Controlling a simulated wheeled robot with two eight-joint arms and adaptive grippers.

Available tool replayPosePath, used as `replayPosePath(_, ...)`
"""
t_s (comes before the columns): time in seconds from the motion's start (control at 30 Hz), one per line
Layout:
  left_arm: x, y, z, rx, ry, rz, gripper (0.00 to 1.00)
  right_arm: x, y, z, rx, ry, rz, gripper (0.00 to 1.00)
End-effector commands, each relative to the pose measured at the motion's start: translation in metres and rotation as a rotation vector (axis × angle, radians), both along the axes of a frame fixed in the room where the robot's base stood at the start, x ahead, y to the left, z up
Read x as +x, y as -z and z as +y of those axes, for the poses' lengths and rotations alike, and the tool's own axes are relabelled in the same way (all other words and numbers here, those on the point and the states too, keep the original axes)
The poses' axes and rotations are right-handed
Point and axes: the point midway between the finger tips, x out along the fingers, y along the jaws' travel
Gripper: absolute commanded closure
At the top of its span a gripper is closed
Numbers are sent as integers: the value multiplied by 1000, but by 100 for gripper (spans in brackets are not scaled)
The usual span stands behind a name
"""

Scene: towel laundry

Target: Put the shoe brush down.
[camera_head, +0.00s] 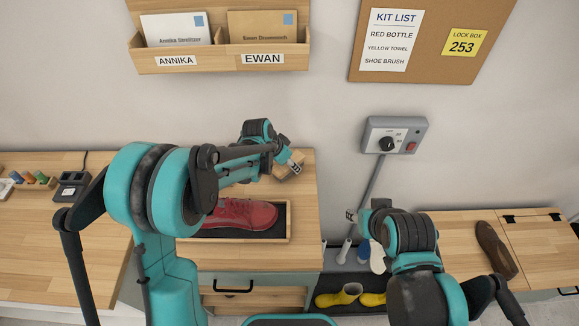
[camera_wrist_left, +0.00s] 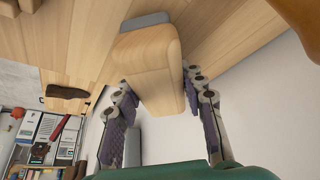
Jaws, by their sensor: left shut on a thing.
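The shoe brush, a light wooden block (camera_wrist_left: 151,68) with a grey bristle side, is between the fingers of my left gripper (camera_wrist_left: 162,103) in the left wrist view. In the head view the left gripper (camera_head: 296,163) is over the back right of the middle table (camera_head: 303,225), with the brush (camera_head: 287,174) partly hidden by it. The bristle side faces the wooden tabletop; I cannot tell whether it touches. My right gripper (camera_head: 352,215) is to the right of this table, its fingers too small to judge.
A red shoe (camera_head: 240,214) lies in a dark-lined tray (camera_head: 290,222) in front of the brush. A brown shoe (camera_head: 496,248) is on the right table. Yellow shoes (camera_head: 372,299) are low between the tables. A control box (camera_head: 394,135) is on the wall.

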Motion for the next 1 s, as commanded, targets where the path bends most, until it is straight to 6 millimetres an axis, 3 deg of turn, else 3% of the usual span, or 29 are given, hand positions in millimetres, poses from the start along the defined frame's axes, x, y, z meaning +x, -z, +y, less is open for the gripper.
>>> replayPosePath(0.4,0,11,0,0,0,0,87,0,6,0,0,0,0,60)
replayPosePath(0.43,0,10,0,0,0,0,55,0,6,0,0,0,0,60)
replayPosePath(0.5,0,9,0,0,0,0,39,0,5,0,0,0,0,60)
replayPosePath(0.83,0,7,0,0,-1,0,39,0,3,0,0,0,0,60)
replayPosePath(1.0,-6,-12,6,0,-2,0,39,0,-4,0,0,0,0,60)
